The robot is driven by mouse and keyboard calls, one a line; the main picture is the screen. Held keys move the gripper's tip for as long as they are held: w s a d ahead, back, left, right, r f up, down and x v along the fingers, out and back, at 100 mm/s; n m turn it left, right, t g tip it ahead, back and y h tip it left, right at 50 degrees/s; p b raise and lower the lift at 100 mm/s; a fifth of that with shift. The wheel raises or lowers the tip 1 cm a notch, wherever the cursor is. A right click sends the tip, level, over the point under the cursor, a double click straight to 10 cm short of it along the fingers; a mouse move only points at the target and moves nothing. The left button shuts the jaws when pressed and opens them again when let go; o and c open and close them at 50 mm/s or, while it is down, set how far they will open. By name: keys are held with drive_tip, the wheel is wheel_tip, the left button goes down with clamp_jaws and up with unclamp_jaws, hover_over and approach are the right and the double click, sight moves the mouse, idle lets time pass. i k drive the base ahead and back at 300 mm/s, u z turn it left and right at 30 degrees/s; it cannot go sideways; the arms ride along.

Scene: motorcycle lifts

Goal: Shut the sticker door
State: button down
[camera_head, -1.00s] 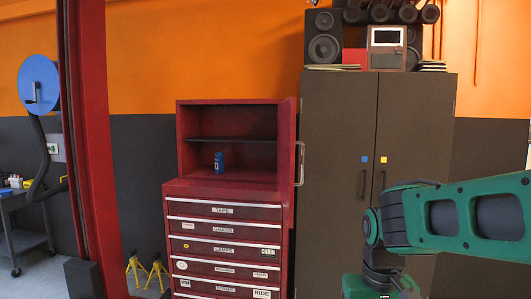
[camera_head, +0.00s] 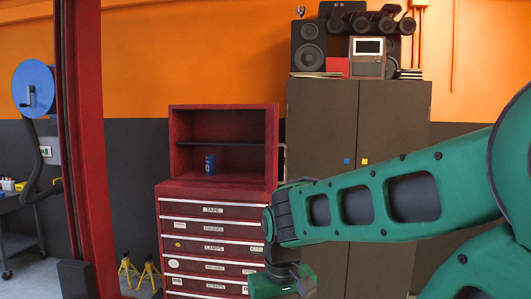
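The red tool chest (camera_head: 212,193) has an open-fronted upper compartment. A narrow red panel (camera_head: 272,140) stands along that compartment's right side, seen nearly edge-on, with a pale handle (camera_head: 282,160) beside it. It looks like a door swung open; no sticker on it can be made out. The brown cabinet (camera_head: 392,120) on the right has two shut doors, with a blue sticker (camera_head: 347,161) and a yellow sticker (camera_head: 365,161). My gripper (camera_head: 283,284) is at the bottom edge, in front of the chest's lower right drawers. Its fingers cannot be made out.
A small blue can (camera_head: 210,165) stands inside the compartment. Below are several shut drawers. Speakers (camera_head: 309,46) and other gear sit on the cabinet. A red post (camera_head: 86,150) rises at left, with yellow stands (camera_head: 138,272) on the floor. My arm covers the lower right.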

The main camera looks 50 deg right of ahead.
sight(274, 153)
drive_tip(key=k, duration=1.85)
drive_tip(key=z, duration=1)
drive_tip(key=i, duration=1.45)
drive_tip(key=u, duration=0.1)
